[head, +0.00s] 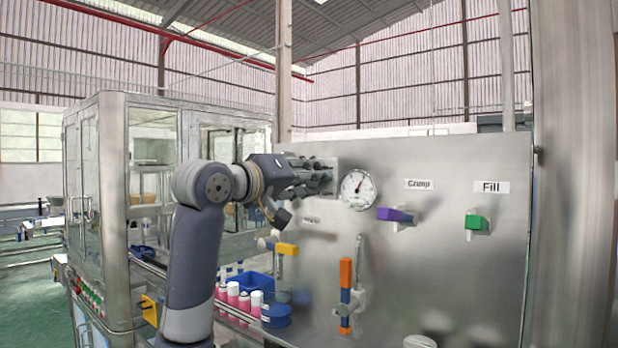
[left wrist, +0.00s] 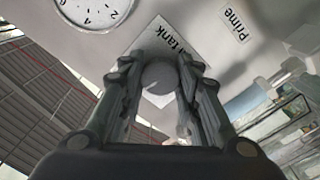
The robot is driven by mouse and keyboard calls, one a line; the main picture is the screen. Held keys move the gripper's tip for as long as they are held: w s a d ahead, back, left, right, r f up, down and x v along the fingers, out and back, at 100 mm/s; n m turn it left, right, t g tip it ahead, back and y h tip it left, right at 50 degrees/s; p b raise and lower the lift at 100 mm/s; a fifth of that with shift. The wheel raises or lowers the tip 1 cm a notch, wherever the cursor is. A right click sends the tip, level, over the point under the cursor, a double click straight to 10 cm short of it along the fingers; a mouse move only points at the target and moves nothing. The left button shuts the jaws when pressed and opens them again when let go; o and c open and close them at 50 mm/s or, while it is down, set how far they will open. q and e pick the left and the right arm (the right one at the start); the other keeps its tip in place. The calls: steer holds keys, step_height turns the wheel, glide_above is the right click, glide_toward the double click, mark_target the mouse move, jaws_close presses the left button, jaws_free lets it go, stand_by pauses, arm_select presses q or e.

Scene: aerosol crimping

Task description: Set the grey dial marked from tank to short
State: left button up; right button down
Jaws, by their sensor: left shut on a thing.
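My right gripper is not in view.
The panel also bears a purple handle (head: 395,215), a green handle (head: 477,224), a yellow handle (head: 286,249) and an orange and blue lever (head: 345,272). A "Prime" label (left wrist: 237,24) is near the dial. Pink and white cans (head: 233,294) stand below, beside a glazed cabinet (head: 150,180).

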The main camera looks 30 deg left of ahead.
arm_select(q)
steer(key=m+p, duration=0.2)
steer(key=m, duration=0.4)
steer(key=shift+m, duration=0.3)
stand_by(0.4)
steer(key=o, duration=1.1)
steer(key=s, duration=0.8)
steer(key=s+a, duration=0.1)
steer(key=s, duration=0.3)
